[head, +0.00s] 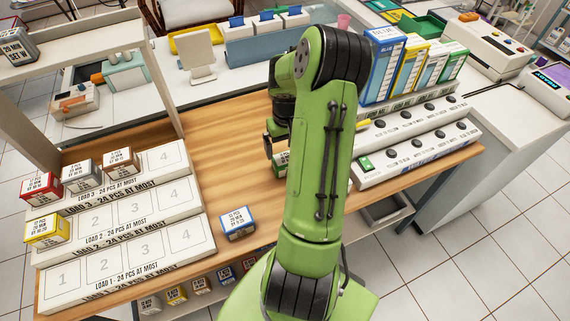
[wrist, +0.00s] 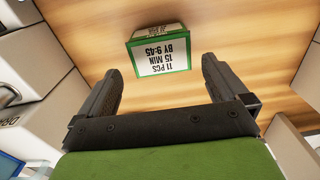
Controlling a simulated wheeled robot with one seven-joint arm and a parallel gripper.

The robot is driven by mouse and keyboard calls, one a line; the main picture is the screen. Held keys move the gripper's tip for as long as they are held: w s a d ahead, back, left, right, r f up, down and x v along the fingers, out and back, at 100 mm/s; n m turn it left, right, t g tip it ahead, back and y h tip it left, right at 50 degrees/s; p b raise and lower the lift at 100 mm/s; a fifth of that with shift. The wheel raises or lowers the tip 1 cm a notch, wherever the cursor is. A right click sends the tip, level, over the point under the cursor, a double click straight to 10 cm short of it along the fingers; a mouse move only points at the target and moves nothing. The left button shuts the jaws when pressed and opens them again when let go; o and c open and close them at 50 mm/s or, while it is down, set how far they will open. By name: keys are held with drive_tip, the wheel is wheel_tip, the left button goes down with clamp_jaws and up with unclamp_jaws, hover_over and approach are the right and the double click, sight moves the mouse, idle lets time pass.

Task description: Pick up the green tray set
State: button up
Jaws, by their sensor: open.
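The green tray set is a small box with a green-bordered white label reading 11 PCS, 15 MIN, BY 9:45. It lies on the wooden table in the wrist view (wrist: 160,52), ahead of and between my fingers. My gripper (wrist: 162,74) is open, with one finger on each side of the view and nothing held. In the head view the box (head: 281,159) is mostly hidden behind my green arm, and my fingers cannot be made out clearly there.
A blue-edged box (head: 237,222) lies on the wooden table (head: 222,165) left of my arm. A stepped load rack (head: 130,236) with several boxes stands at left. A white rack with black knobs (head: 415,150) and upright packets (head: 383,66) stands at right.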

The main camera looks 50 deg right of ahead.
sight(286, 157)
wheel_tip(286, 157, down, 8)
drive_tip(key=shift+b, duration=0.7)
drive_tip(key=shift+r, duration=0.1)
drive_tip(key=c, duration=0.9)
drive_tip(key=shift+r, duration=0.1)
wheel_tip(286, 157, up, 10)
drive_tip(key=shift+f+p, duration=0.1)
drive_tip(key=shift+p, duration=1)
